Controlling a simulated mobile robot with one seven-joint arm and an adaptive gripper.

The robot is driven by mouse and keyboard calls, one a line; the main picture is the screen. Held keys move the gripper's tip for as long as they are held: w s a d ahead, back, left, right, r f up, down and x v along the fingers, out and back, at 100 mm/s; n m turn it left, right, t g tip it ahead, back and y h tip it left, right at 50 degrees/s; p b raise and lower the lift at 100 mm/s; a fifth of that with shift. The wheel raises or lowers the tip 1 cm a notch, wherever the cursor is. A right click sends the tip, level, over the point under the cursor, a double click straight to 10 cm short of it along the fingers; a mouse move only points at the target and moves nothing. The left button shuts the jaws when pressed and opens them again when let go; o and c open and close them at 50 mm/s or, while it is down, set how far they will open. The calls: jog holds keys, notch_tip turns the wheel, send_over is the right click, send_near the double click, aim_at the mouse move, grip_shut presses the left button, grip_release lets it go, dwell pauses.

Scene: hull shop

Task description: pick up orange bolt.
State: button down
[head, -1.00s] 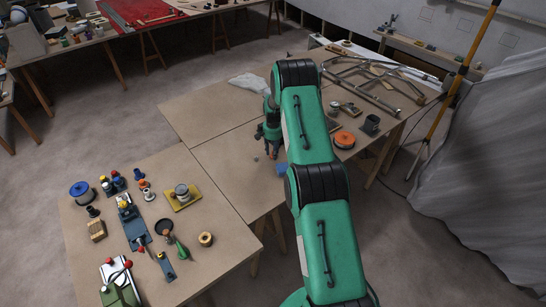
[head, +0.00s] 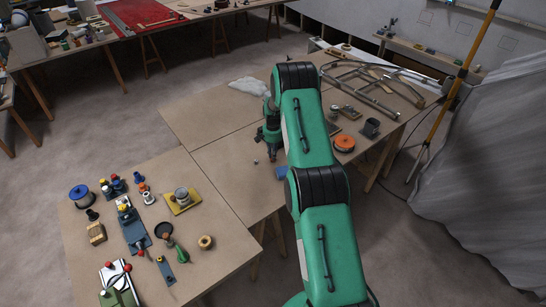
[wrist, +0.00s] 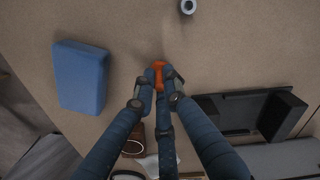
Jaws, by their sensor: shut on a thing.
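The orange bolt (wrist: 159,66) shows in the wrist view at the tips of my gripper's fingers (wrist: 159,84). The fingers are shut around it, and they cover part of it. The bolt is close to the brown table top (wrist: 215,48); I cannot tell whether it touches it. In the head view my gripper (head: 271,152) points down over the middle table, and the bolt cannot be made out there.
A blue block (wrist: 80,77) lies left of the fingers in the wrist view. A small grey ring-like part (wrist: 188,6) is at the top. A dark bracket (wrist: 245,113) lies to the right. An orange spool (head: 344,142) and a dark cup (head: 371,128) stand further right.

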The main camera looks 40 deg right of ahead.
jog(key=shift+r, duration=4.8)
